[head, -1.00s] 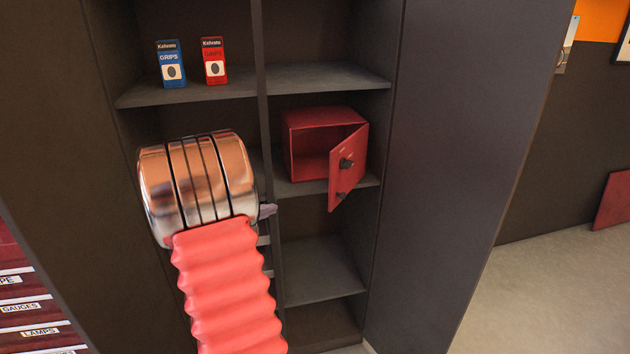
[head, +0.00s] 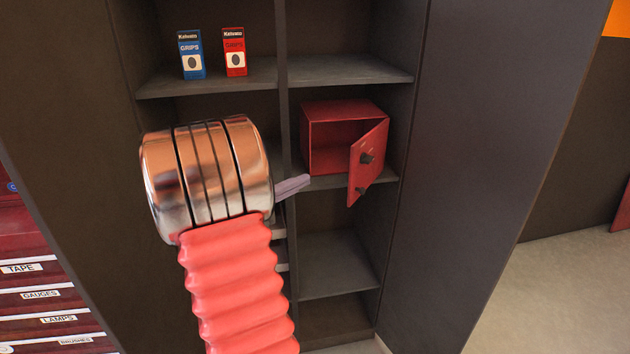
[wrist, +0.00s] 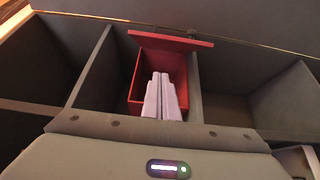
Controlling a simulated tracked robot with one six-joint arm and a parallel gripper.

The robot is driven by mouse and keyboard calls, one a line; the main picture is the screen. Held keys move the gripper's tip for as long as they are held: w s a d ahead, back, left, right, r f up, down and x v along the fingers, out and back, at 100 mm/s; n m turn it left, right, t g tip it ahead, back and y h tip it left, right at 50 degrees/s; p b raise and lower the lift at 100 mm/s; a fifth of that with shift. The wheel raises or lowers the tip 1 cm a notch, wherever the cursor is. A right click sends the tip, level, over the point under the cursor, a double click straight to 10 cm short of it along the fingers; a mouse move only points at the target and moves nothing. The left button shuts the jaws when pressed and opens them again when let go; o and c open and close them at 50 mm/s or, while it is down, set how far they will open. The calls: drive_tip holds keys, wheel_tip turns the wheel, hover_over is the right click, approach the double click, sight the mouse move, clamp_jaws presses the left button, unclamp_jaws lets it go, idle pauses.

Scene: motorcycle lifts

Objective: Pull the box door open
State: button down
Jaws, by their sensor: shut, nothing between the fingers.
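The red box (head: 329,140) stands on a middle shelf in the right column of the dark cabinet. The box interior is visible and looks empty. My gripper (head: 305,181) shows as thin pale fingers left of and below the box opening. In the wrist view my gripper (wrist: 162,78) is shut and empty, its fingers in front of the box opening (wrist: 134,85). The door (wrist: 170,41) shows as a red strip beyond them, apart from the fingers.
A blue grips pack (head: 191,54) and a red grips pack (head: 234,51) stand on the upper left shelf. The cabinet's vertical divider (head: 283,110) is close to my gripper. Lower right shelves (head: 335,265) are bare. Labelled drawers (head: 40,295) are at the left.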

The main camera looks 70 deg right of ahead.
drive_tip(key=s+d, duration=0.7)
drive_tip(key=s, duration=0.1)
idle(0.5)
drive_tip(key=shift+s, duration=0.25)
